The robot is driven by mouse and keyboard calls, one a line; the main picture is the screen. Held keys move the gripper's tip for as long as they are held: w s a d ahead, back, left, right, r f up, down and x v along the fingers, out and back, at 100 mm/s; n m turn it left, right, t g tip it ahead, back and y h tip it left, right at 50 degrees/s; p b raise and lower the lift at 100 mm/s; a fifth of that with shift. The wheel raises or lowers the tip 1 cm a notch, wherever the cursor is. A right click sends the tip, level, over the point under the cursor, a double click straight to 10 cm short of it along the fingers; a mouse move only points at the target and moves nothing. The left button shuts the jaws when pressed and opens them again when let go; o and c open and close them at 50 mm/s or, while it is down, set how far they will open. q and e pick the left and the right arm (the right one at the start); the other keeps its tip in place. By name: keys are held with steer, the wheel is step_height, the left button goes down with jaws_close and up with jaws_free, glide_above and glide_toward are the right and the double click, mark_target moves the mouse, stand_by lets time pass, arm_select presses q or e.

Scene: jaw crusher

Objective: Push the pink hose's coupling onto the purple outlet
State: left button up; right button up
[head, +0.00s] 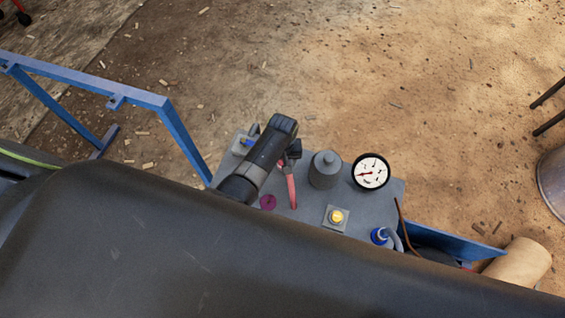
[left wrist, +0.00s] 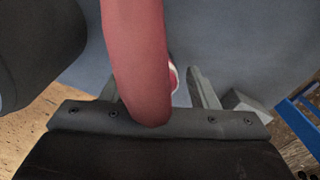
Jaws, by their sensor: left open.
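The pink hose (head: 291,188) stands up from the grey panel in the head view, with its upper end beside my left gripper (head: 292,152). In the left wrist view the hose (left wrist: 137,60) runs large and close across the jaws. My left gripper's two fingers (left wrist: 160,92) are apart, one on each side of the picture's middle. A small red-and-white round piece (left wrist: 174,78) shows partly behind the hose; I cannot tell whether it is the coupling. The purple outlet (head: 267,202) is on the panel, left of the hose and below the gripper. My right gripper is not in view.
A blue frame (head: 135,97) stands at left. A close dark surface hides the near side. Open ground lies beyond.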

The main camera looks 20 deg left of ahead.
arm_select(q)
steer(key=c, duration=1)
steer(key=shift+r, duration=0.5)
step_height(320, 180, up, 9)
steer(key=shift+p, duration=0.55)
